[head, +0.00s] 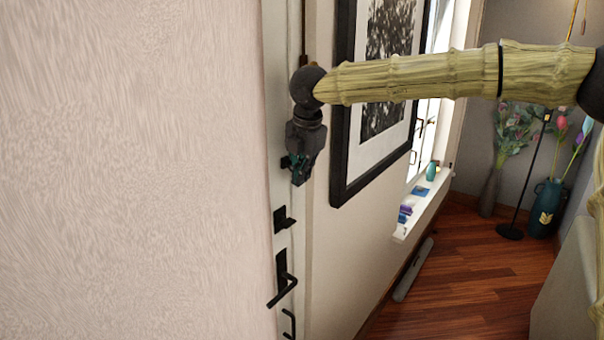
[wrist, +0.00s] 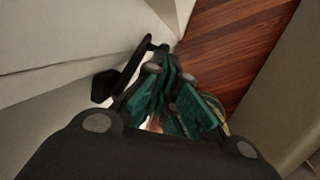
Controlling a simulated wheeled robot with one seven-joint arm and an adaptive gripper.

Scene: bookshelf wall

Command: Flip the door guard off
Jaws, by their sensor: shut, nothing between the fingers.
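The white door edge and frame (head: 283,120) stand beside the pale wall in the head view. A small black fitting (head: 284,218) on it may be the door guard; I cannot tell for certain. My gripper (head: 299,176) points down close in front of the door frame, above this fitting. Its teal and dark fingers are shut and empty. In the wrist view my gripper (wrist: 173,72) has a black bar-shaped fitting (wrist: 133,68) just to its left, against the white door surface. I cannot tell whether they touch. The gripper hides part of the frame behind it.
A black lever handle (head: 283,283) sits lower on the door. A framed picture (head: 375,100) hangs close to the right of my gripper. A window sill (head: 420,212) holds small items. Vases of flowers (head: 547,207) stand at the back right. Wooden floor (head: 455,275) is mostly clear.

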